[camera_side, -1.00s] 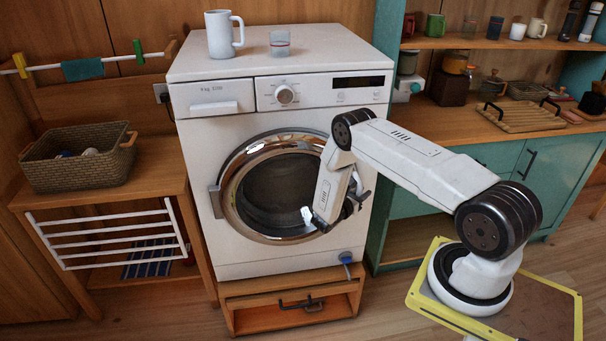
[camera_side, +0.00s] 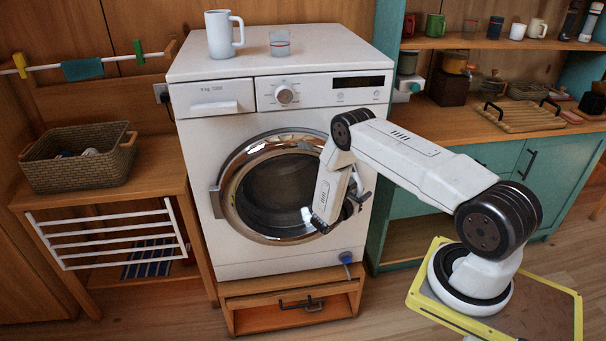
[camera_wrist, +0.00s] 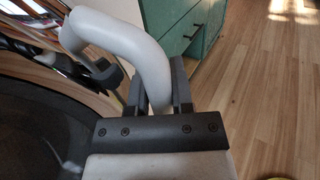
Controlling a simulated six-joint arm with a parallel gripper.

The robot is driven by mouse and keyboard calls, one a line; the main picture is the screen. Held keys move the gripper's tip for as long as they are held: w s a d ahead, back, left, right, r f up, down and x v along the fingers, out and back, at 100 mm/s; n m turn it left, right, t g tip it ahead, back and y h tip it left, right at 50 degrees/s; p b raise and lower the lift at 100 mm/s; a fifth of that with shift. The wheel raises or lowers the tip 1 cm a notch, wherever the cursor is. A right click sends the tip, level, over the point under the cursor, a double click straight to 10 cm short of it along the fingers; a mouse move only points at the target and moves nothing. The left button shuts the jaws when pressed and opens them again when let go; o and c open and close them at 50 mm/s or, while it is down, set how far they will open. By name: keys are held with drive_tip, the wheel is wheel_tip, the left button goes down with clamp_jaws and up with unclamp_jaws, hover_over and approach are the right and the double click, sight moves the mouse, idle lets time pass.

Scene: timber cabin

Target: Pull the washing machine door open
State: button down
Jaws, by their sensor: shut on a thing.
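The white washing machine (camera_side: 280,105) stands in the middle of the side view. Its round door (camera_side: 270,195) has a chrome ring and dark glass, with a hinge at its left edge. The door looks closed or nearly so; I cannot tell if there is a small gap. My gripper (camera_side: 354,197) is at the door's right edge, partly hidden by my arm. In the wrist view, the thick grey curved door handle (camera_wrist: 122,38) runs between the two dark fingers of my gripper (camera_wrist: 163,75), which are shut on it.
A mug (camera_side: 222,35) and a glass (camera_side: 280,43) stand on the machine. A drawer plinth (camera_side: 240,316) is below. A wooden stand with a basket (camera_side: 80,165) and white rack (camera_side: 100,235) is left. A teal cabinet (camera_side: 490,165) is right. Floor in front is clear.

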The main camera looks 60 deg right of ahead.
drive_tip(key=s+a+m+g+y, duration=0.2)
drive_tip(key=s+a+m+g, duration=0.15)
drive_tip(key=a, duration=0.65)
drive_tip(key=s+a+m+g+y, duration=0.2)
drive_tip(key=s+a+g, duration=0.25)
drive_tip(key=a, duration=2.45)
drive_tip(key=shift+s, duration=0.2)
drive_tip(key=c, duration=0.8)
unclamp_jaws()
drive_tip(key=shift+w, duration=0.2)
